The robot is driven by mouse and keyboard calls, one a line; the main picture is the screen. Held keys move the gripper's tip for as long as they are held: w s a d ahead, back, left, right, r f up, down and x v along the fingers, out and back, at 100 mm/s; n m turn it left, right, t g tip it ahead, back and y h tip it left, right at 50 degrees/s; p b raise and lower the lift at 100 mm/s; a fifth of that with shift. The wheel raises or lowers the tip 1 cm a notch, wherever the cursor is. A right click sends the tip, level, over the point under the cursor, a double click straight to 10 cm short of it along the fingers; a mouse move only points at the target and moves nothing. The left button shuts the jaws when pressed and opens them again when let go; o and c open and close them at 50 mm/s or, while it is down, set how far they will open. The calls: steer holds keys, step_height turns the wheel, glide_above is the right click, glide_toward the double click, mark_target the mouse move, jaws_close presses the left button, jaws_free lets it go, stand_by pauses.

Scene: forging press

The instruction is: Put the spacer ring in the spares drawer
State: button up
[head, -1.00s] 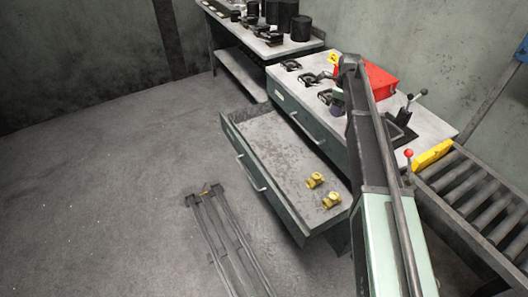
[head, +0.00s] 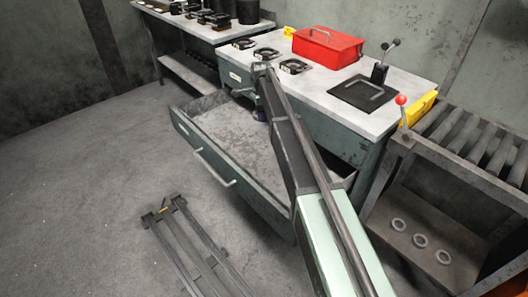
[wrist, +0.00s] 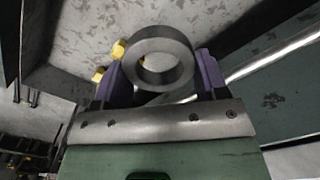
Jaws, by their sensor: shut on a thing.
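The grey spacer ring (wrist: 160,82) is between the purple fingers of my gripper (wrist: 158,78) in the wrist view, its hole facing the camera. In the head view my gripper (head: 261,113) is a small dark shape at the far end of my arm, in front of the bench and by the back of the open drawer; the ring cannot be made out there. The spares drawer (head: 205,158) is pulled out from the green bench, and its bare floor shows left of my arm. Two yellow fittings (wrist: 110,62) lie beyond the ring in the wrist view; my arm hides them in the head view.
Three rings (head: 420,241) lie on a shelf under the roller conveyor (head: 470,140) at right. A floor rail (head: 180,245) runs in front of the drawer.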

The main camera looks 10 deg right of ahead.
mark_target(262, 153)
step_height(262, 153, down, 20)
steer(key=b, duration=2)
steer(key=shift+f, duration=0.15)
steer(key=shift+r+p, duration=0.3)
steer(key=shift+f, duration=0.2)
steer(key=o, duration=1.1)
steer(key=shift+r, duration=0.15)
step_height(262, 153, up, 12)
steer(key=r+p, duration=0.1)
steer(key=p, duration=1.1)
steer(key=s+n, duration=0.6)
steer(key=s, duration=0.7)
steer(key=s+n, duration=0.6)
steer(key=s, duration=0.8)
steer(key=s+f+n, duration=0.1)
steer(key=s+n, duration=0.6)
steer(key=s, duration=0.7)
steer(key=shift+a, duration=0.25)
steer(key=shift+w, duration=0.1)
